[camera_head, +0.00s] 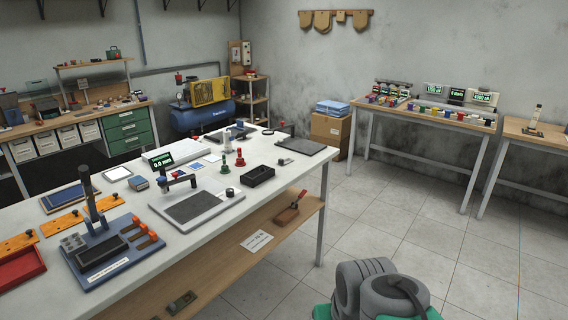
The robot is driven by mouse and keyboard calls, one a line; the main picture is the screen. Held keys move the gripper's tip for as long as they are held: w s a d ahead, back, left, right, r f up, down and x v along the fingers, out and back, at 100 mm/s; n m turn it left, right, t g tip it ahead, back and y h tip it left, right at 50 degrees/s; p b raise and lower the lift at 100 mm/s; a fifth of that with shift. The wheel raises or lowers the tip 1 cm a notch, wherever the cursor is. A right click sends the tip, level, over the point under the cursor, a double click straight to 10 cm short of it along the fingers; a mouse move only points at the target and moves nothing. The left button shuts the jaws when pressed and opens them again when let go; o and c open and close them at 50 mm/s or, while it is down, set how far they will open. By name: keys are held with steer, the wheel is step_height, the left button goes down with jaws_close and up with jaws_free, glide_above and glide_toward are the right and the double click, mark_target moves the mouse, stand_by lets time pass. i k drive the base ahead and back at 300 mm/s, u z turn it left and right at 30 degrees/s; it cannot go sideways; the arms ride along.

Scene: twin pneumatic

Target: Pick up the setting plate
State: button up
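No object is labelled legibly as the setting plate, so I cannot tell which one it is. Flat plate-like things lie on the white-topped workbench (128,210). They include orange plates (62,223) at the left, a blue-framed plate (70,197) behind them, and a dark flat plate (300,146) at the far right corner. A gauge stand (197,207) with a dark grey surface is in the middle, near a small display (161,160) reading about 0.0 mm. My folded grey arm shows at the bottom right, clear of the bench; its gripper does not show.
A blue fixture (108,262) with orange-handled parts and a red tray (20,267) crowd the bench's near left. A black open box (258,176) sits toward the right edge. A lower shelf (240,238) runs beneath. Open tiled floor (400,185) lies right of the bench.

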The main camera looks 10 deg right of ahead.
mark_target(282, 162)
steer(key=z, duration=0.35)
steer(key=k, duration=0.5)
steer(key=z, duration=0.75)
steer(key=i, duration=1.5)
steer(key=u, duration=1)
steer(key=i, duration=0.95)
steer(key=u, duration=1.1)
steer(key=i, duration=0.45)
steer(key=u, duration=0.45)
